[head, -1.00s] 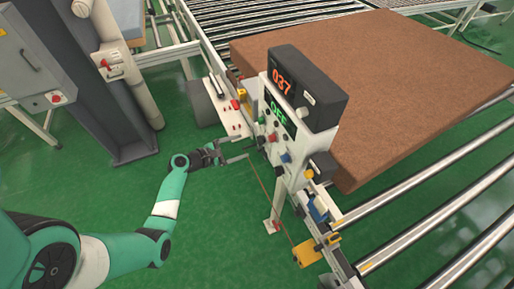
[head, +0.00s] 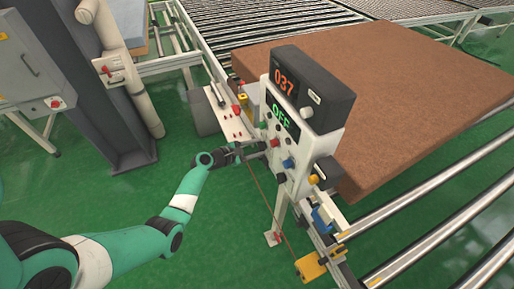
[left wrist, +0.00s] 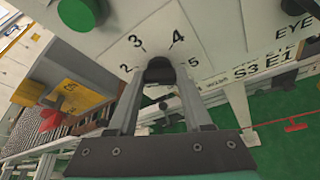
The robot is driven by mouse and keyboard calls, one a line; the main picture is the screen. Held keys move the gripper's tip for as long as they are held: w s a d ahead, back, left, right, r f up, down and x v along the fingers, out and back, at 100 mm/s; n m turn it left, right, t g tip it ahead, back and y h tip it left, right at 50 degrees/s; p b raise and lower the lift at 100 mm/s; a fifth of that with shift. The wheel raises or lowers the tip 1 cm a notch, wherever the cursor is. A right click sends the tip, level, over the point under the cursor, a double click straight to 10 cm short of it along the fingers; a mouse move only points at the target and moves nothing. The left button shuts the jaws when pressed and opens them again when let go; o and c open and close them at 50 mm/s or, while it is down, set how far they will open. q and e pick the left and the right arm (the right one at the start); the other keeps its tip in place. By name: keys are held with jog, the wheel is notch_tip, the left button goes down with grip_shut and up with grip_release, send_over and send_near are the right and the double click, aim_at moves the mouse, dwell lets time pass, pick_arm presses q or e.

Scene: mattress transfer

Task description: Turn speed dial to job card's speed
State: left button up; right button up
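The control box (head: 294,153) faces left, with an orange display reading 037 (head: 284,83) and a green display reading OFF (head: 281,118). My left gripper (head: 266,147) is at its front face, among the knobs and buttons. In the left wrist view, the dark dial (left wrist: 159,70) sits between the two fingertips (left wrist: 160,77), with numbers 2, 3, 4 and 5 printed around it. The fingers appear closed against its sides. The dial's pointer is hidden or too dark to read. I cannot make out a job card. My right gripper is not in view.
A green button (left wrist: 80,14) is close to the dial in the wrist view. A blue knob (head: 288,163) is lower on the box. A brown mattress (head: 400,80) lies on rollers behind it. A red cord (head: 262,195) runs to a yellow block (head: 311,267). Green floor is clear in front.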

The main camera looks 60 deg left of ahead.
pick_arm(q)
grip_shut()
jog(key=shift+d+f+m+t+y+b, duration=0.1)
jog(key=shift+m+t+y+b, duration=0.5)
jog(key=shift+m+b, duration=1.25)
jog(key=shift+d+f+m+t+y+b, duration=0.15)
jog(key=shift+m+t+y+b, duration=0.25)
jog(key=shift+m+y+b, duration=1.4)
jog(key=shift+a+f+m+t+h+b, duration=0.1)
jog(key=shift+m+t+h+b, duration=0.65)
jog(key=shift+b, duration=2.1)
jog(key=shift+m+g+y, duration=0.25)
jog(key=shift+m+y, duration=0.05)
jog(key=shift+y, duration=0.05)
